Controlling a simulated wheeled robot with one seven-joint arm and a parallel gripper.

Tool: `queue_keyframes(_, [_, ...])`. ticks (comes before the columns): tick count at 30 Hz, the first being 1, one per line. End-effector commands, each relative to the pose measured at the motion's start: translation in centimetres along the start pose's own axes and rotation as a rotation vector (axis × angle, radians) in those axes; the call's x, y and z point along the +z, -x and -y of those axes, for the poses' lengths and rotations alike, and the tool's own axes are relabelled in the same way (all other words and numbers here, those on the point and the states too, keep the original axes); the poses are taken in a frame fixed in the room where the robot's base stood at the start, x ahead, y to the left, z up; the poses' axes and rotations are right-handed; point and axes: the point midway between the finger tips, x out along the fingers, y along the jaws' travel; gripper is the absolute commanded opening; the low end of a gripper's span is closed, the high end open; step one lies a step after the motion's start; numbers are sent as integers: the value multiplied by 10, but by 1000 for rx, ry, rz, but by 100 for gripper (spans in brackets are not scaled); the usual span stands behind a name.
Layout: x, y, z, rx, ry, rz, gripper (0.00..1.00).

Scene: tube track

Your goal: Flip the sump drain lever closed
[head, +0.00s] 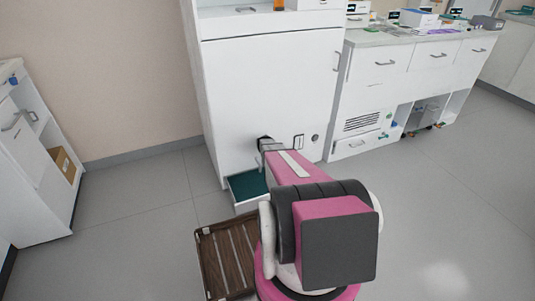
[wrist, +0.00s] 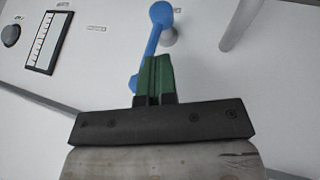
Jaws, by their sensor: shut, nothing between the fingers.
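The blue lever (wrist: 154,42) is on the white cabinet front in the wrist view. Its rounded end is at the top, by a pale round stub, and its arm slants down and left behind my fingers. My gripper (wrist: 157,62) is shut and empty, with its green fingers together over the lower part of the lever. I cannot tell whether they touch it. In the head view my gripper (head: 266,143) is close to the lower front of the white cabinet (head: 260,85), and the lever is hidden there.
A teal-lined tray (head: 238,207) sits low at the cabinet, with a brown slatted crate (head: 202,262) on the floor in front. The wrist view shows a black knob (wrist: 11,35), a striped gauge (wrist: 47,42) and a grey pipe (wrist: 240,25). Floor at right is clear.

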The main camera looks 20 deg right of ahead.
Motion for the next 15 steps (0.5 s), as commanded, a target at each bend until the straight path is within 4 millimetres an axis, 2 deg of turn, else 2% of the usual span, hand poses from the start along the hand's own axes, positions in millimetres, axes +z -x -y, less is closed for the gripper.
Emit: queue_keyframes(15, [0, -4, -21, -208, -111, 4, 0])
